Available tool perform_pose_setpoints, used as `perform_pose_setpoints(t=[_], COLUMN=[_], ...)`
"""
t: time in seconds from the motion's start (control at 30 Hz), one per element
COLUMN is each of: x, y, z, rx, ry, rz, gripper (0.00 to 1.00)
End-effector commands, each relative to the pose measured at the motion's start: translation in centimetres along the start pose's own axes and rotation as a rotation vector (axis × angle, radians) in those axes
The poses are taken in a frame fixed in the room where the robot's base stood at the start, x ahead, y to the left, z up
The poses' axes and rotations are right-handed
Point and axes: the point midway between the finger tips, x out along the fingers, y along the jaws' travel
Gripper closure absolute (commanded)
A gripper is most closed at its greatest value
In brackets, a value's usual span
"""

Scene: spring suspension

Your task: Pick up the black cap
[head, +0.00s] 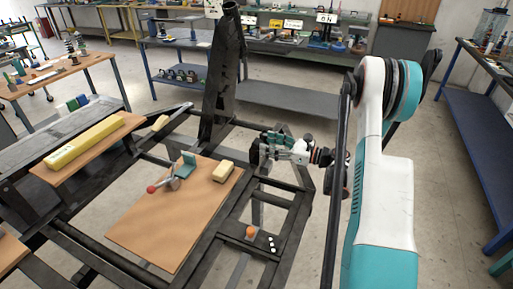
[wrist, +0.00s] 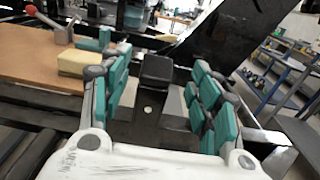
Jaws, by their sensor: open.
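A small dark block-like piece (wrist: 156,70), which looks like the black cap, shows in the wrist view between my fingers, on the dark metal frame. I cannot tell whether the fingers touch it. My gripper (head: 274,146), with teal pads and white links, is open and points left at the frame beside the wooden board in the head view. Its pads stand apart on both sides of the dark piece in the wrist view. In the head view the cap cannot be clearly told from the dark frame and gripper parts.
A wooden board (head: 160,235) on the frame holds a red-knobbed clamp (head: 168,184) and a cream block (head: 223,171). A tilted black post (head: 222,80) rises behind. A control panel with an orange button (head: 250,232) sits in front. Blue workbenches stand around.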

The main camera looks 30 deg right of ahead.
Motion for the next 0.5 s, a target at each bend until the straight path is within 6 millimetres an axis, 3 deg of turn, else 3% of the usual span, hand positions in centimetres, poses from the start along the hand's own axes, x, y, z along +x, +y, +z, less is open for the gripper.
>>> perform_pose_setpoints(t=[0.27, 0.5], x=[1.8, 5.1], y=[0.1, 0.3], z=[-0.1, -0.1], rx=[0.000, 0.000], ry=[-0.001, -0.001], rz=[0.002, 0.002], gripper=[0.43, 0.43])
